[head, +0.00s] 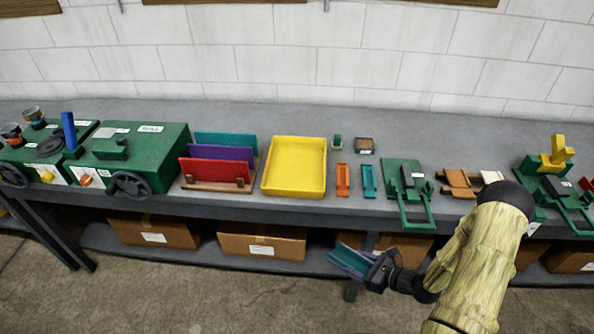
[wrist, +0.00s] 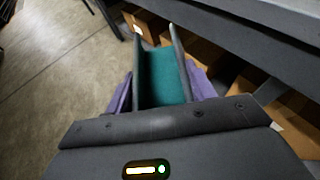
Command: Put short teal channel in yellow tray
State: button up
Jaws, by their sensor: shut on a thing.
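A short teal channel (head: 369,181) lies on the bench, just right of a similar orange piece (head: 342,180). The yellow tray (head: 295,139) stands left of both and looks empty. My gripper (head: 368,271) is low in front of the bench, below the bench top and well apart from the tray. It is shut on a teal piece (head: 350,258) with purple along its sides. In the wrist view the teal piece (wrist: 165,78) is between the two dark fingers, and purple (wrist: 202,82) shows outside them. I cannot tell whether the teal and purple are one thing.
A rack with red (head: 215,171), purple and teal sheets stands left of the tray. Green machines (head: 130,155) are further left. A green tool (head: 404,180), brown parts (head: 458,183) and another green tool stand right. Cardboard boxes (head: 262,243) fill the shelf below the bench edge.

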aim_at(362, 271)
jog(key=f+b, duration=0.2)
jog(key=b, duration=0.1)
jog(key=f+b, duration=0.2)
jog(key=shift+w, duration=0.25)
jog(key=f+b, duration=0.1)
jog(key=b, duration=0.1)
jog(key=f+b, duration=0.2)
jog(key=b, duration=0.1)
jog(key=shift+w+b, duration=0.3)
jog(key=shift+w, duration=0.05)
